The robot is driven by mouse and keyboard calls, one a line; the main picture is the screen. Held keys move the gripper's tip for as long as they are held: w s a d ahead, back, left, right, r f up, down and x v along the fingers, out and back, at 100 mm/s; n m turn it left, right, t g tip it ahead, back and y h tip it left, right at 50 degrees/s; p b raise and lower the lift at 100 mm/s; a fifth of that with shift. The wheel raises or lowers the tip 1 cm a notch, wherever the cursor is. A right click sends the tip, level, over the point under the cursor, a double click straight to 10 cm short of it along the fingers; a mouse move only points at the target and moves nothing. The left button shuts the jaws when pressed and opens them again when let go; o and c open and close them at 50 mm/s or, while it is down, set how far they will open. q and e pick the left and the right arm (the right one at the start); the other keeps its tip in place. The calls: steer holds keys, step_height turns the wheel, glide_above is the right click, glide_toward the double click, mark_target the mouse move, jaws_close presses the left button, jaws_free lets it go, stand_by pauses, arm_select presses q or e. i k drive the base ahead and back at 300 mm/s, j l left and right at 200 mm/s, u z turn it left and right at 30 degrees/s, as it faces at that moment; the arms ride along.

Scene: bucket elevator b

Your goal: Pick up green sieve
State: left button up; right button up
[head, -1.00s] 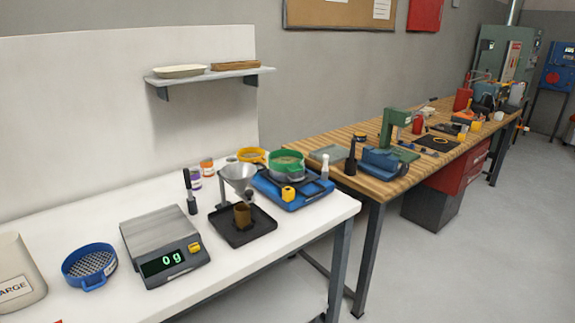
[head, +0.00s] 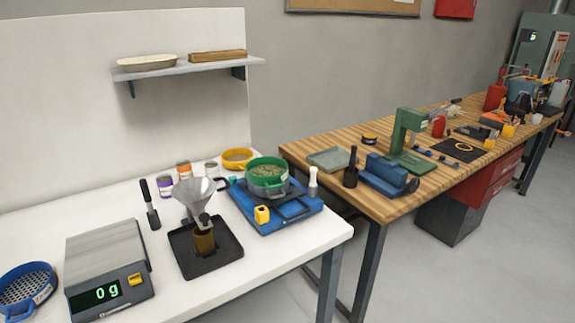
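The green sieve (head: 267,179) is a round green-rimmed pan with greenish granular material in it. It sits upright on the blue device (head: 284,214) near the far right end of the white table. Neither of my grippers shows in the head view.
A funnel (head: 192,201) over a black tray (head: 184,257) stands left of the blue device. A scale (head: 108,271) reading 0 g and a blue sieve (head: 27,289) are farther left. A yellow sieve (head: 238,157) and small jars (head: 184,171) are behind. A wooden workbench (head: 350,204) stands to the right.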

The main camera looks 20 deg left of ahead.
mark_target(271, 172)
steer(key=i+l, duration=0.25)
steer(key=i, duration=0.15)
steer(key=i+l, duration=0.3)
steer(key=i+z, duration=0.05)
steer(key=i, duration=0.05)
